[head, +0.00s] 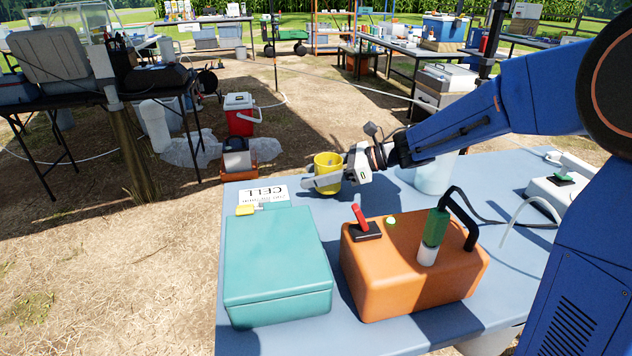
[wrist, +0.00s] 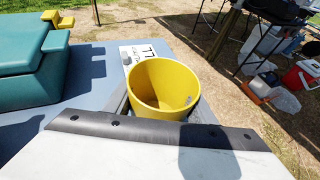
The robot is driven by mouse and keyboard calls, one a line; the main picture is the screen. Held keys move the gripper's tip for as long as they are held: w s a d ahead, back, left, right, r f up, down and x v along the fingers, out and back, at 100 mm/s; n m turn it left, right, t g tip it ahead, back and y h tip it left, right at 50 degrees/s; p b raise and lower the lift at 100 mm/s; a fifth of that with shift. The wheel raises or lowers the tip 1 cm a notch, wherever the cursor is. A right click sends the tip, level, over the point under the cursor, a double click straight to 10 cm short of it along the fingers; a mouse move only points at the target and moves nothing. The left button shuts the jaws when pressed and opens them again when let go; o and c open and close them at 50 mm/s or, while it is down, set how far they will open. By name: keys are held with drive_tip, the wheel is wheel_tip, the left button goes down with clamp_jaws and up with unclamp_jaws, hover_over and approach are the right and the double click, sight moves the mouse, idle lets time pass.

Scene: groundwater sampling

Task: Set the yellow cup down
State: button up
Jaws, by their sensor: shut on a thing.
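The yellow cup (head: 327,163) is upright near the far edge of the blue-grey table (head: 330,222). In the wrist view the cup (wrist: 162,84) looks empty, with its open mouth facing the camera. My gripper (head: 322,180) is shut on the cup, with a finger along each side of it. I cannot tell whether the cup's base touches the table. A white card marked CELL (head: 262,192) lies on the table, left of the cup in the head view.
A teal box (head: 277,262) with a yellow latch and an orange box (head: 410,262) with a red lever and green-handled probe stand on the near table. A translucent container (head: 436,176) stands behind my wrist. Bare tabletop lies between the cup and the boxes.

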wheel_tip(320, 180, down, 2)
drive_tip(key=shift+f, duration=0.1)
drive_tip(key=o, duration=1.1)
drive_tip(key=shift+o, duration=0.2)
drive_tip(key=v, duration=1.2)
